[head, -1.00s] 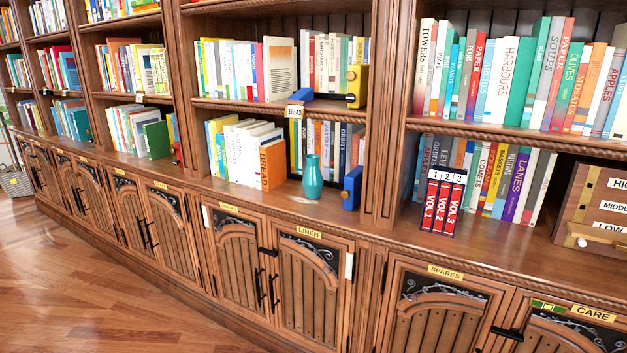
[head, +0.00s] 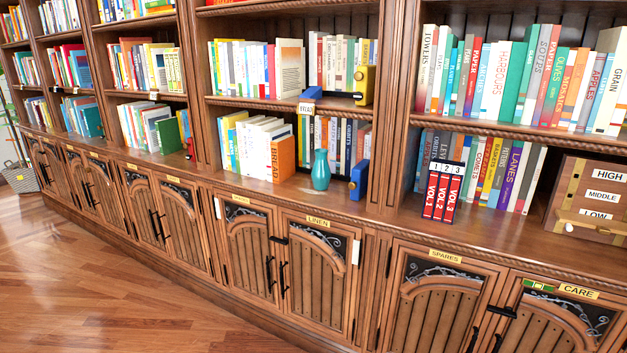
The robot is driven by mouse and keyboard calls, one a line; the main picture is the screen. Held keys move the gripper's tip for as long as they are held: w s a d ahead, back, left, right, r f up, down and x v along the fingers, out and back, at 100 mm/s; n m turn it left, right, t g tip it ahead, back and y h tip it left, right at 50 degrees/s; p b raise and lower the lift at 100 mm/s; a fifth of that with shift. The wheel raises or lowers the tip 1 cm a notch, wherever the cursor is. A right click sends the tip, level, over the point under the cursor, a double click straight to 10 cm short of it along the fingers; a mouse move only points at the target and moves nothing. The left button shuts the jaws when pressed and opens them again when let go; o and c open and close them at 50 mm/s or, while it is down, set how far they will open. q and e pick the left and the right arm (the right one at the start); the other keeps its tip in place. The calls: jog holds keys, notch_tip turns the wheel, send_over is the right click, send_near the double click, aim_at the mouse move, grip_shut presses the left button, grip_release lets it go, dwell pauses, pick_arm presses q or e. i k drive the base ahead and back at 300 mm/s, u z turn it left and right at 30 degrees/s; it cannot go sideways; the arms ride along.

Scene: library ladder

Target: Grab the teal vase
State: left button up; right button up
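The teal vase (head: 321,170) stands upright on the wooden counter ledge of the bookcase, near the middle of the head view. An orange book marked BREAD (head: 283,158) stands to its left, and a blue block-like object (head: 358,180) stands to its right. A row of books is behind it. Neither of my grippers shows in the head view.
Three red volumes (head: 441,192) and a wooden box labelled HIGH, MIDDLE, LOW (head: 592,200) stand on the ledge to the right. Cabinet doors with black handles, one labelled LINEN (head: 316,222), are below. The wooden floor (head: 120,290) at lower left is clear.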

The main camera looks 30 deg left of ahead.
aim_at(320, 174)
jog(key=u, duration=1.65)
jog(key=i, duration=1.5)
jog(key=z, duration=0.55)
jog(key=i, duration=1.25)
jog(key=z, duration=1.1)
